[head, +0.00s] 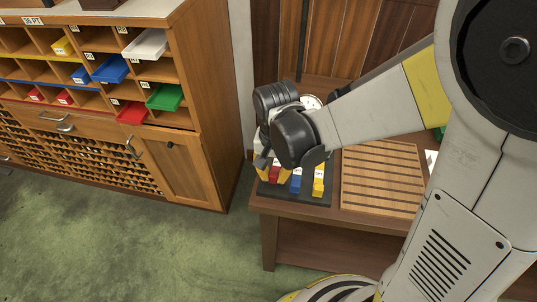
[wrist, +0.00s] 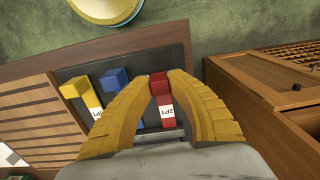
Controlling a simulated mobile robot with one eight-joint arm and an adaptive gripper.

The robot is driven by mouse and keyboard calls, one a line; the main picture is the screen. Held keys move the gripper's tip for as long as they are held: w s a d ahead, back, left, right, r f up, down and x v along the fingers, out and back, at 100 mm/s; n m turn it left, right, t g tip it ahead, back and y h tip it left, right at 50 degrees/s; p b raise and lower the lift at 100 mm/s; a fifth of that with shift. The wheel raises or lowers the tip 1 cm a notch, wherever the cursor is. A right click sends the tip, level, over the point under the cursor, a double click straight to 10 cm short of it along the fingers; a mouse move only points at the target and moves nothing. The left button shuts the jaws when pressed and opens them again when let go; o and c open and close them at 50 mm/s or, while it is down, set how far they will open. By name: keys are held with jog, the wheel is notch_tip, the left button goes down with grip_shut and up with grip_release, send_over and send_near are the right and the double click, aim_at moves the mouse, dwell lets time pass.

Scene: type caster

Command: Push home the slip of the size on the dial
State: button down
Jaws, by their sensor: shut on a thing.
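Three slips, red (head: 274,174), blue (head: 296,183) and yellow (head: 318,183), stand on a black tray (head: 325,200) on a wooden bench. They also show in the wrist view: red (wrist: 158,83), blue (wrist: 114,79), yellow (wrist: 74,88).
A wooden cabinet (head: 200,130) stands left of the bench, with white (head: 146,45), blue (head: 111,69), green (head: 164,97) and red (head: 132,113) bins jutting out. A slatted wooden panel (head: 381,178) lies right of the tray. Green floor is open in front.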

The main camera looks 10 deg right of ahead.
aim_at(276, 169)
jog(key=w, duration=0.1)
jog(key=w+d, duration=0.1)
jog(key=w, duration=0.1)
jog(key=shift+w+d, duration=0.15)
jog(key=shift+w, duration=0.05)
jog(key=c, duration=1.3)
grip_release()
jog(key=shift+w, duration=0.1)
jog(key=shift+o, duration=0.2)
notch_tip(276, 169, up, 12)
